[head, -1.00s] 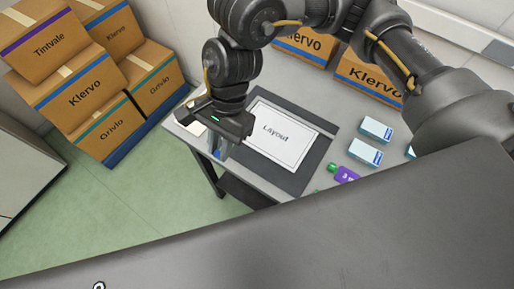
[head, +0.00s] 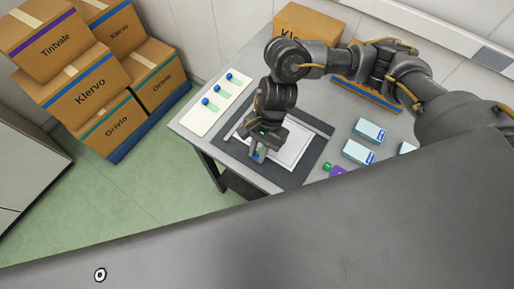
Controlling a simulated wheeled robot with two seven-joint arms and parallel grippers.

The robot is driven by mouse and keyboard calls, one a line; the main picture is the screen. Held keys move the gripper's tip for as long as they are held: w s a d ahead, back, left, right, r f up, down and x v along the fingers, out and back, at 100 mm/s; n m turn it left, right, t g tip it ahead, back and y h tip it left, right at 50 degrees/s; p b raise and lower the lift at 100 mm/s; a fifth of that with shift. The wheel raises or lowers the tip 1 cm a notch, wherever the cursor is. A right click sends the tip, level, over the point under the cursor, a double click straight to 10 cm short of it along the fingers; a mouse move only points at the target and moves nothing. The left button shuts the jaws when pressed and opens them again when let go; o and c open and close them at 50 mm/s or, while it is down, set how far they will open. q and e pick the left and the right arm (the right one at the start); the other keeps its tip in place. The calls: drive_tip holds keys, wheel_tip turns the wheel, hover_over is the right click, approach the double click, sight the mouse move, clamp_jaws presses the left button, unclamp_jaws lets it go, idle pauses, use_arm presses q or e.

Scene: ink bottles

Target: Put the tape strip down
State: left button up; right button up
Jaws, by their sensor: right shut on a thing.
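My right gripper (head: 259,153) is over the front left part of the white layout sheet (head: 302,138). It is shut on a small blue and green thing (head: 258,154), mostly hidden by the fingers. I cannot tell from its look whether this is the tape strip or a small bottle. I cannot tell whether it touches the sheet. No separate tape strip can be made out. My left gripper is not in view.
The sheet lies on a dark mat (head: 316,160) on the grey table (head: 340,110). A white card (head: 198,120) with three blue-and-green items lies at the left. White-blue boxes (head: 358,152), a purple bottle (head: 338,171) and cartons (head: 305,20) stand nearby.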

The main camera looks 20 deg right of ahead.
drive_tip(key=shift+f, duration=0.15)
drive_tip(key=shift+f, duration=0.1)
drive_tip(key=shift+f+b, duration=0.1)
drive_tip(key=shift+b, duration=0.2)
drive_tip(key=o, duration=0.7)
drive_tip(key=shift+r, duration=0.2)
